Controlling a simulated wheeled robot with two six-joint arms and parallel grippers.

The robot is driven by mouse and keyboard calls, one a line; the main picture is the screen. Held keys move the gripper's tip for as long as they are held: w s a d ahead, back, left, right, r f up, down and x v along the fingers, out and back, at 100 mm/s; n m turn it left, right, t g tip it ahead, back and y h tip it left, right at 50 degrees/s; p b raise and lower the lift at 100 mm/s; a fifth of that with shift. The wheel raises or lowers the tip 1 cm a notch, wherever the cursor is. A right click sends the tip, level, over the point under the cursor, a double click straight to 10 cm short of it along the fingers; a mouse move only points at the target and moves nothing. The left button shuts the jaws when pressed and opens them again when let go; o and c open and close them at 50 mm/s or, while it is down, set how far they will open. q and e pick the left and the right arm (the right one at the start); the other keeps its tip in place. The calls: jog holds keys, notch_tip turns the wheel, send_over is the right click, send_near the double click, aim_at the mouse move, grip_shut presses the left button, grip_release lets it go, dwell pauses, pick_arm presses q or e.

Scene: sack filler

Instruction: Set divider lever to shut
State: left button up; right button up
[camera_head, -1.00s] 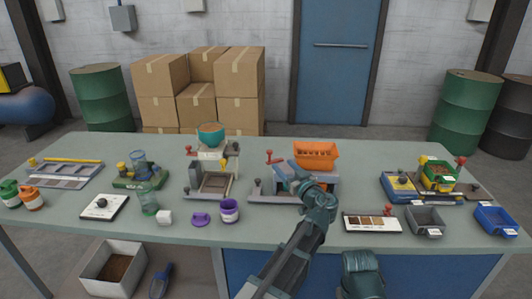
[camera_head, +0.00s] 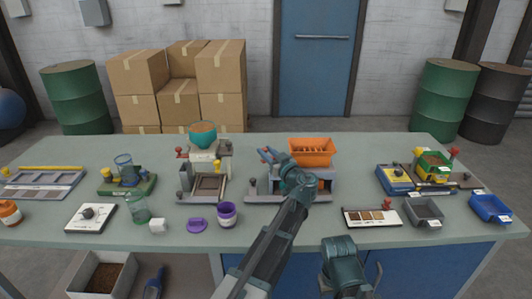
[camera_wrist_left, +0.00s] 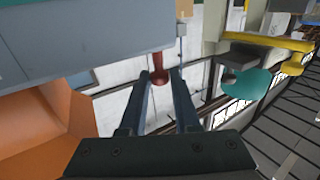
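The divider machine stands mid-table, with an orange hopper (camera_head: 312,152) on top and a grey base (camera_head: 262,190). My left gripper (camera_head: 266,153) reaches to the hopper's left side, where the red lever was in plain view earlier. The gripper now mostly hides that lever in the head view. In the left wrist view, the red lever knob (camera_wrist_left: 159,76) shows between the two spread fingertips (camera_wrist_left: 160,78); I cannot tell whether they touch it. My right arm shows low in the head view, and its finger state is unclear.
A teal-bowl filler (camera_head: 203,134) stands left of the divider. A purple jar (camera_head: 227,214) and purple lid (camera_head: 197,225) lie in front. A sample tray (camera_head: 371,217), grey bin (camera_head: 424,212) and blue bin (camera_head: 490,208) are to the right.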

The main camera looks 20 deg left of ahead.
pick_arm(q)
grip_shut()
jog(key=shift+s+d+n+g+y, duration=0.1)
jog(key=shift+d+n+g+y, duration=0.25)
jog(key=shift+n+g+y, duration=0.55)
jog(key=o, duration=0.5)
grip_release()
jog(key=shift+o, duration=0.2)
jog(key=shift+s, duration=0.15)
